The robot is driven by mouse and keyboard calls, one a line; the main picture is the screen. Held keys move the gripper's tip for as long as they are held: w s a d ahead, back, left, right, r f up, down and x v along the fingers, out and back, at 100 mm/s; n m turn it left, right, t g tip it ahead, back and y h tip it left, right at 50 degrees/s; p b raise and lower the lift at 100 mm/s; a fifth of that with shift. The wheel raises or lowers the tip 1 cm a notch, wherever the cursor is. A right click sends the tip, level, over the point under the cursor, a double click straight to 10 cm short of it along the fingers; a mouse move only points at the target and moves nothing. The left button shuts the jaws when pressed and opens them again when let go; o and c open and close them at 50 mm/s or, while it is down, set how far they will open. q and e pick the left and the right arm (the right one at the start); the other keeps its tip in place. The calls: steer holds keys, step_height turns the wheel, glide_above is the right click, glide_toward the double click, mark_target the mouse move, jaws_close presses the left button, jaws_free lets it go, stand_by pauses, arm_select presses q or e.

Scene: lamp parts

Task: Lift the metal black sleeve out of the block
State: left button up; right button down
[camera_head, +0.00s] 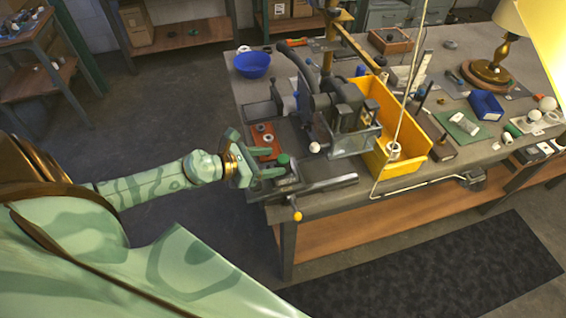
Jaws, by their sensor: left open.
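A reddish-brown block (276,153) lies at the near left part of the workbench, with small round metal pieces on or in it. I cannot tell which of these, if any, is the black metal sleeve; it is too small to make out. My left gripper (263,157) is open at the bench's left edge, beside the block and overlapping it in the picture. I see nothing between its fingers, and I cannot tell whether they touch the block. My right gripper is not in view.
A bench grinder (345,104) and a yellow bin (410,153) stand right of the block. A blue bowl (253,65) sits behind it. A brass lamp (492,68) stands at the far right. The bench is crowded.

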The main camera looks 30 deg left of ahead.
mark_target(283, 160)
arm_select(q)
steer(key=x, duration=0.6)
steer(key=shift+w+d, duration=0.2)
steer(key=shift+d, duration=0.05)
steer(key=c, duration=1.1)
steer(key=shift+o, duration=0.2)
